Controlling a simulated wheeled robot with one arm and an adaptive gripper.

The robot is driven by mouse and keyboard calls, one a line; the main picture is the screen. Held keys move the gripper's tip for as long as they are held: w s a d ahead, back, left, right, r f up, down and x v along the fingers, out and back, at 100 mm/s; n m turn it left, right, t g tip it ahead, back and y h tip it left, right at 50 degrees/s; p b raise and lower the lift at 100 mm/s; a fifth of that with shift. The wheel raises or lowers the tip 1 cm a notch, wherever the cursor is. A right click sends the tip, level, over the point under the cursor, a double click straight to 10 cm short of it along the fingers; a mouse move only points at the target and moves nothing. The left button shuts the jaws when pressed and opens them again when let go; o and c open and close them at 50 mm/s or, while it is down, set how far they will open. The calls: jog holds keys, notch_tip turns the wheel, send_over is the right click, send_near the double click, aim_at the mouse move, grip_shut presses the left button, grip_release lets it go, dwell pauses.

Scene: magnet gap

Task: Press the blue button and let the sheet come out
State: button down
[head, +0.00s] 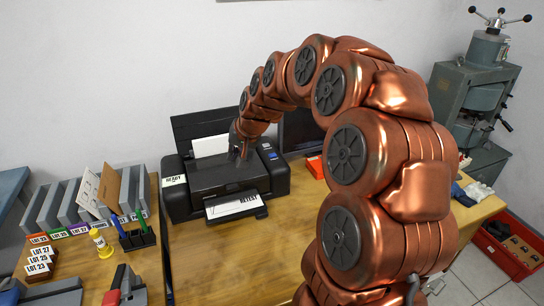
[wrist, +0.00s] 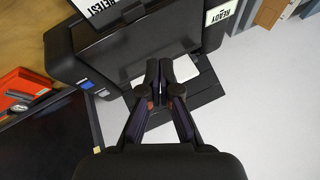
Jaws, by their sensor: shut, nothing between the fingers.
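The black printer (head: 205,178) stands on the wooden table, with a blue button (head: 272,156) on the right of its top. The button also shows in the wrist view (wrist: 86,84), left of my fingers. A white printed sheet (head: 236,204) lies in the front output slot; part of its print, "RETEST", shows in the wrist view (wrist: 96,5). Blank white paper (head: 210,146) stands in the rear feed. My gripper (wrist: 160,74) is shut and empty, above the printer's top near the rear feed, to the left of the button and apart from it.
A "READY" label (head: 174,180) is on the printer's left. A dark screen (head: 300,132) and a red box (head: 315,167) are on the right. At left stand file holders (head: 70,203), a pen holder (head: 138,238) and lot cards (head: 38,262).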

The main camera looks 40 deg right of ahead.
jog(key=w+d+m+t+h, duration=0.1)
jog(key=w+d+m, duration=0.1)
jog(key=w+d, duration=0.5)
jog(key=m+t+h, duration=0.2)
jog(key=m, duration=0.1)
send_over(274, 155)
jog(key=shift+f, duration=0.7)
jog(key=shift+a+f, duration=0.1)
jog(key=shift+f, duration=0.05)
notch_tip(274, 155, down, 7)
jog(key=b, duration=0.2)
jog(key=shift+b, duration=0.4)
jog(key=shift+f+b, duration=0.4)
jog(key=shift+f, duration=0.35)
jog(key=shift+f, duration=0.1)
jog(key=shift+f+b, duration=0.35)
jog(key=shift+b, duration=0.05)
